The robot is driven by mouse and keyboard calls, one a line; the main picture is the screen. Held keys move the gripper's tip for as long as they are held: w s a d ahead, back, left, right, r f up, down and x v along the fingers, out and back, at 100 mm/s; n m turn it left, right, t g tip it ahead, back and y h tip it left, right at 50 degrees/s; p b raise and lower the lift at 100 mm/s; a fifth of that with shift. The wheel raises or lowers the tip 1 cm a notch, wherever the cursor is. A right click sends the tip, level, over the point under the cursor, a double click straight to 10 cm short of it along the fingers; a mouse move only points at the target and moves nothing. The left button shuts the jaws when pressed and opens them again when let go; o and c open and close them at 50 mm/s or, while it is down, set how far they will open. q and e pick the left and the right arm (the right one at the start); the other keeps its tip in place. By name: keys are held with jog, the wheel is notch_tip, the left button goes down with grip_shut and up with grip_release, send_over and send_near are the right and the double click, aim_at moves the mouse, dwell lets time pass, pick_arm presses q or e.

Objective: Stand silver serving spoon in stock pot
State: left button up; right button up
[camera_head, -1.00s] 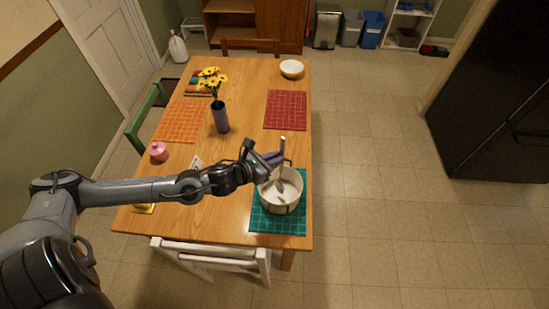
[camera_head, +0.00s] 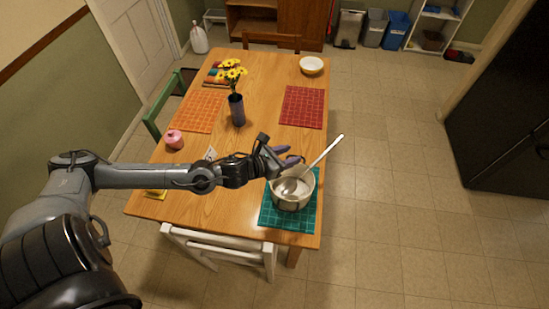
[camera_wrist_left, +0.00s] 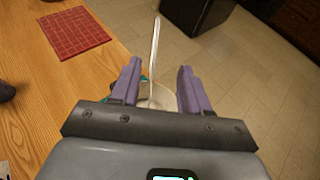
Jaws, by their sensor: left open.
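The silver serving spoon (camera_head: 324,152) stands tilted in the stock pot (camera_head: 292,199), its handle leaning over the rim toward the upper right. Its bowl end is down inside the pot. The pot is pale and sits on the teal placemat (camera_head: 276,222). My left gripper (camera_head: 290,157) is open just above the pot's far left side, with its purple fingers apart. In the left wrist view the spoon handle (camera_wrist_left: 154,50) rises between and beyond the open fingers (camera_wrist_left: 155,82), apart from both. The pot (camera_wrist_left: 162,97) is partly hidden there. My right gripper is not in view.
A dark vase with yellow flowers (camera_head: 237,109), a pink lidded jar (camera_head: 174,139) and a white bowl (camera_head: 311,66) stand on the wooden table. Red (camera_head: 302,107) and orange (camera_head: 197,110) placemats lie flat. A white chair (camera_head: 222,246) is at the near edge.

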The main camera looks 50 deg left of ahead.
pick_arm(q)
jog(key=p+v, duration=0.2)
jog(key=v, duration=0.8)
jog(key=shift+r, duration=0.15)
jog(key=shift+s, duration=0.15)
dwell(0.5)
